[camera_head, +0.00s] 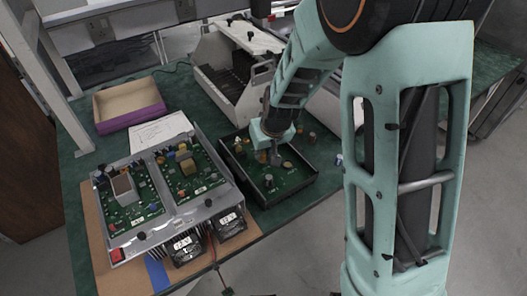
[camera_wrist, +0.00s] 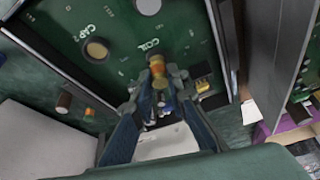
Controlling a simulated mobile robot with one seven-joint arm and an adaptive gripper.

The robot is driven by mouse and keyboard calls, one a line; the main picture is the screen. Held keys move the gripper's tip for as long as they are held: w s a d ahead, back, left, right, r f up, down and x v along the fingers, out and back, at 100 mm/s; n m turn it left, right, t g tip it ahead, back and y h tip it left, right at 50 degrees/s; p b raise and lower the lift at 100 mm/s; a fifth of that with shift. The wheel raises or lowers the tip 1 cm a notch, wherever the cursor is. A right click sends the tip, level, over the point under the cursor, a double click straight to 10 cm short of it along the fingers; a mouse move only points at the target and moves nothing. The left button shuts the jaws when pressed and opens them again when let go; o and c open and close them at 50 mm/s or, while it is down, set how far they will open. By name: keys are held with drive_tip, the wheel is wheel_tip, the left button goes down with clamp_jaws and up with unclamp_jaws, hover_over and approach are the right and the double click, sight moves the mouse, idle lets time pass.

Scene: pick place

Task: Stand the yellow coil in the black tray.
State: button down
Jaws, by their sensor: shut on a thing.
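The yellow coil (camera_wrist: 157,66) is a small upright-looking cylinder with an orange-brown band, between my fingertips in the wrist view. My gripper (camera_wrist: 158,82) is shut on it. The black tray (camera_head: 291,193) lies on the green bench with a green circuit board (camera_wrist: 120,22) inside. The board carries printed labels, CAP and COIL, and the coil appears close to the COIL label. In the head view my gripper (camera_head: 275,157) points down over the tray's inside. I cannot tell whether the coil's lower end touches the board.
Round capacitors (camera_wrist: 96,48) stand on the tray's board. Loose small parts (camera_wrist: 64,101) lie on the bench behind the tray. A metal unit with two circuit boards (camera_head: 150,190) stands left of the tray, a purple-sided box (camera_head: 130,117) farther left, and a grey open case (camera_head: 215,80) behind.

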drive_tip(key=shift+f+b, duration=0.4)
drive_tip(key=shift+b, duration=0.05)
idle(0.6)
drive_tip(key=c, duration=1.8)
unclamp_jaws()
drive_tip(key=c, duration=0.4)
drive_tip(key=shift+r+p, duration=2.55)
drive_tip(key=shift+r, duration=1)
drive_tip(key=shift+d, duration=0.1)
